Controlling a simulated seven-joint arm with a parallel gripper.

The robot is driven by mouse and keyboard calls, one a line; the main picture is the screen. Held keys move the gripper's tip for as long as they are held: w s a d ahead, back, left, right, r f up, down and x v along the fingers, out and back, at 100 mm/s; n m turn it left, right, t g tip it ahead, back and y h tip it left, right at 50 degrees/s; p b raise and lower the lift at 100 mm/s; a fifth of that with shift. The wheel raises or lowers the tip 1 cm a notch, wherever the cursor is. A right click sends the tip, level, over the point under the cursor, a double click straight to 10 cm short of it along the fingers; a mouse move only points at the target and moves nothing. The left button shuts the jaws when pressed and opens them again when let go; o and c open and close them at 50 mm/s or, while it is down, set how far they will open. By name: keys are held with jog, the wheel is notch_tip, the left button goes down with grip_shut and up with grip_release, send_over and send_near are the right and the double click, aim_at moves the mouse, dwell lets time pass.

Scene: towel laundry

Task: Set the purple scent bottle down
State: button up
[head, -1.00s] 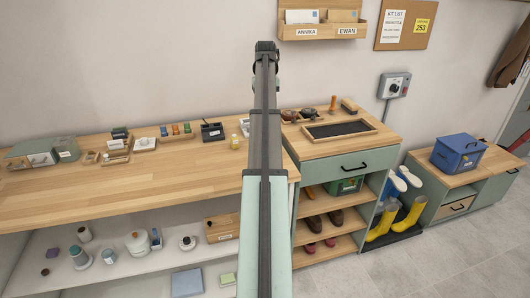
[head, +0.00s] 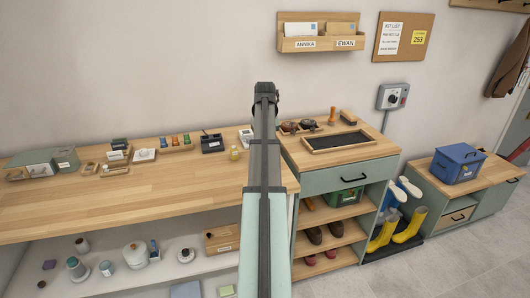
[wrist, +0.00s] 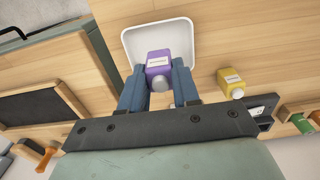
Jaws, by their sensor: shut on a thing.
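The purple scent bottle (wrist: 159,65) has a pale label and a grey round cap. In the wrist view it sits between the two blue fingers of my gripper (wrist: 158,76), which are shut on it. A white shallow tray with rounded corners (wrist: 133,42) lies behind and beneath the bottle on the wood worktop. I cannot tell whether the bottle touches the tray. In the head view my arm hides the gripper, the bottle and most of that spot.
A yellow bottle (wrist: 231,83) stands close to the right of the tray in the wrist view; it also shows in the head view (head: 234,154). A dark-panelled wooden tray (head: 338,142) is on the cabinet at right. The worktop's front (head: 130,200) is clear.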

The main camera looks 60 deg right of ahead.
jog(key=shift+f, duration=1.75)
jog(key=shift+f, duration=0.1)
jog(key=o, duration=1)
jog(key=shift+o, duration=0.2)
notch_tip(320, 180, up, 12)
jog(key=shift+r, duration=0.1)
